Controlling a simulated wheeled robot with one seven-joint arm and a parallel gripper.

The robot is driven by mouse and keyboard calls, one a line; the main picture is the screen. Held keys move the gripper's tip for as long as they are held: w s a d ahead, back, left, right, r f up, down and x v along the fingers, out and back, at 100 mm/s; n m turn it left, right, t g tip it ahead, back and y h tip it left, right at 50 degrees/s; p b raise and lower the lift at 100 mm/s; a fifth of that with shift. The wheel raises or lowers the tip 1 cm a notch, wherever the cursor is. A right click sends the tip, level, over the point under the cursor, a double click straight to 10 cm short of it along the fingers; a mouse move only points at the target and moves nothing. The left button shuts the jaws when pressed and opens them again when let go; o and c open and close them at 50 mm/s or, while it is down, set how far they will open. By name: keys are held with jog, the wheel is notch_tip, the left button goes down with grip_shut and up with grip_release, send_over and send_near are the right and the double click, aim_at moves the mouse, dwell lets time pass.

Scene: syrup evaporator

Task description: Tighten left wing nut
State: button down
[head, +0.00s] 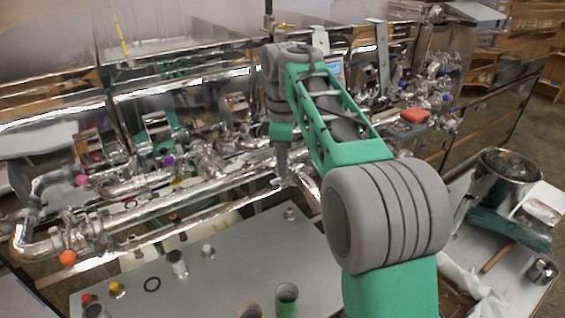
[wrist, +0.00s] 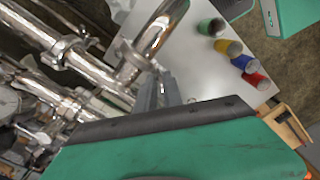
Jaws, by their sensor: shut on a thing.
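My gripper (head: 282,172) points down at the shiny steel pipework, near the end of a long pipe (head: 225,218) above the grey table. In the wrist view its two grey fingers (wrist: 158,80) are close together beside a curved steel pipe (wrist: 150,40). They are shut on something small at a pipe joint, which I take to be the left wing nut. The nut itself is hidden by the fingers, so I cannot tell how it is turned.
Steel pipes crowd the left and back. A side table with a steel pot (head: 503,180) is at right.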

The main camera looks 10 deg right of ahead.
jog(key=m, duration=0.5)
jog(key=shift+m, duration=2.2)
jog(key=c, duration=1.5)
grip_release()
jog(key=shift+a, duration=0.1)
